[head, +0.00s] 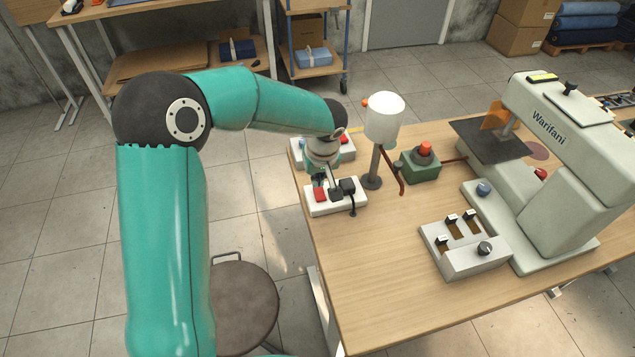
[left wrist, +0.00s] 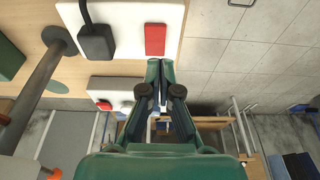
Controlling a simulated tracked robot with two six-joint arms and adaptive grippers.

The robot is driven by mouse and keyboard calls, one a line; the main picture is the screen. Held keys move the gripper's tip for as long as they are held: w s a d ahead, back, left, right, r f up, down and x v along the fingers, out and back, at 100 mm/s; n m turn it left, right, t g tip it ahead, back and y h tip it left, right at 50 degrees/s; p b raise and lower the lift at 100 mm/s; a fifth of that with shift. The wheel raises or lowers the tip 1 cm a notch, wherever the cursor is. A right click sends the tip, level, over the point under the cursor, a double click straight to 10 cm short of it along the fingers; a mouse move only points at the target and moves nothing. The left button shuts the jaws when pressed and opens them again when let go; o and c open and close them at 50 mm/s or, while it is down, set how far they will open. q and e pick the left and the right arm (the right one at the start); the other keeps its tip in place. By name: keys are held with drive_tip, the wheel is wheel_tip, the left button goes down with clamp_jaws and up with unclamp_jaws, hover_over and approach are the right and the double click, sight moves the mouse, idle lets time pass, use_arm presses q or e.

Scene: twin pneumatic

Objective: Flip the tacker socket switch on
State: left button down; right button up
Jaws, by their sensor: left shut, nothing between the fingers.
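A white socket block (head: 350,202) with a red rocker switch (head: 320,194) and a black plug (head: 347,186) lies at the table's left edge. In the left wrist view the same red switch (left wrist: 155,39) and plug (left wrist: 97,43) show at the top. My left gripper (head: 318,183) is shut and empty, its tips (left wrist: 160,66) close to the switch; I cannot tell whether they touch it. A second white socket block (head: 347,153) with a red switch (head: 345,139) lies behind, partly hidden by my wrist. No label shows which block is the tacker's. My right gripper is out of view.
A white cylinder on a grey post (head: 385,118) stands right of the blocks, beside a green box with a red button (head: 425,150). A control box (head: 465,248) and a large press (head: 570,160) stand further right. The front tabletop is clear. A stool (head: 245,305) stands left.

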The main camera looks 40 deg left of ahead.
use_arm(q)
drive_tip(key=s+d+b+v, duration=0.1)
drive_tip(key=v, duration=0.9)
drive_tip(key=shift+d+f+b, duration=0.25)
drive_tip(key=shift+d+b, duration=0.1)
drive_tip(key=shift+s, duration=0.2)
